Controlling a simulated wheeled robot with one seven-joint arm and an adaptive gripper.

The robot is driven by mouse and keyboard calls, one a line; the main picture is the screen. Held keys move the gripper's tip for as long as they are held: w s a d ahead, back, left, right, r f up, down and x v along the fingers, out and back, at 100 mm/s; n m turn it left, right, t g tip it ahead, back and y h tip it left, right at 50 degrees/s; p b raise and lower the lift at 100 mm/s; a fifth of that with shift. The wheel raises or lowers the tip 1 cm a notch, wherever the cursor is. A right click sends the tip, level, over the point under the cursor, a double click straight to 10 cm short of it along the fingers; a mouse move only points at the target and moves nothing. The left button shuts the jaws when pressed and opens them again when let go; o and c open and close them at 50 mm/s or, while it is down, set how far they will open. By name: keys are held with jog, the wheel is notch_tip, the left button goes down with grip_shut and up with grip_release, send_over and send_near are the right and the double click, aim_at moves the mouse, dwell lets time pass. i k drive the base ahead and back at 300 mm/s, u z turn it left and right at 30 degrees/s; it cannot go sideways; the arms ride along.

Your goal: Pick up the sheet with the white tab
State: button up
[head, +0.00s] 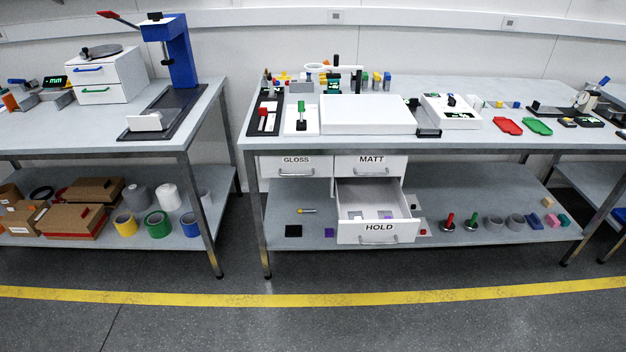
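I cannot make out for sure which thing is the sheet with the white tab. Small flat pale and purplish pieces lie in the open HOLD drawer (377,233), too small to tell tabs on them. A flat black piece (294,231) and a small purple square (329,232) lie on the lower shelf. A dark panel (264,124) with red and white parts lies at the left end of the middle bench. My gripper is not in view.
A large white light box (367,114) stands on the middle bench. The GLOSS drawer (296,166) and MATT drawer (371,165) are shut. A blue press (180,55) stands on the left bench. The floor in front (330,330) is clear, with a yellow line (330,299).

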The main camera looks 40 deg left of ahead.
aim_at(355, 214)
jog(key=u, duration=1.45)
